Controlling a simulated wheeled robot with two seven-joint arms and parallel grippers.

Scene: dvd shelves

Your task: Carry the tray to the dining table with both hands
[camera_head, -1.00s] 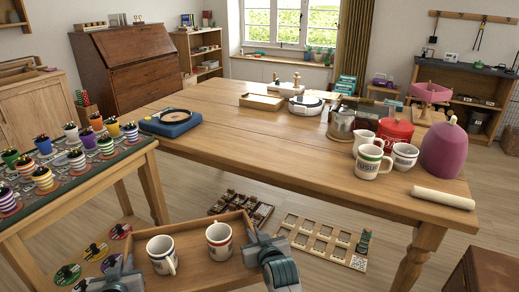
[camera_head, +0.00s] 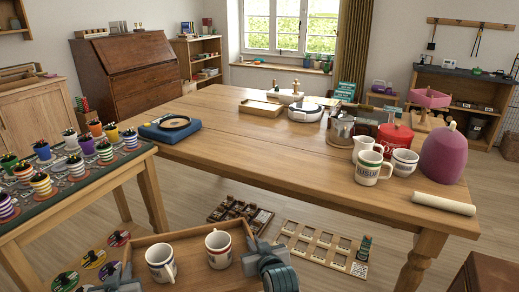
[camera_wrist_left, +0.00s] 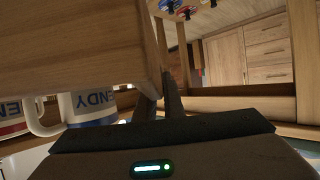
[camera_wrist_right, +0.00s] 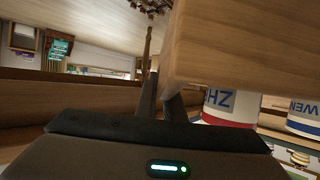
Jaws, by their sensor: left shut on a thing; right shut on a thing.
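The wooden tray (camera_head: 196,264) is at the bottom of the head view, in front of the dining table (camera_head: 270,135). Two white mugs stand upright in it, a left mug (camera_head: 159,262) and a right mug (camera_head: 218,248). My left gripper (camera_head: 127,272) is shut on the tray's left wall, and my right gripper (camera_head: 256,252) is shut on its right wall. The wrist views show the fingers of the left gripper (camera_wrist_left: 160,98) and the right gripper (camera_wrist_right: 160,98) at the tray's wood. The tray's near edge is cut off in the head view.
The table's front middle is bare.

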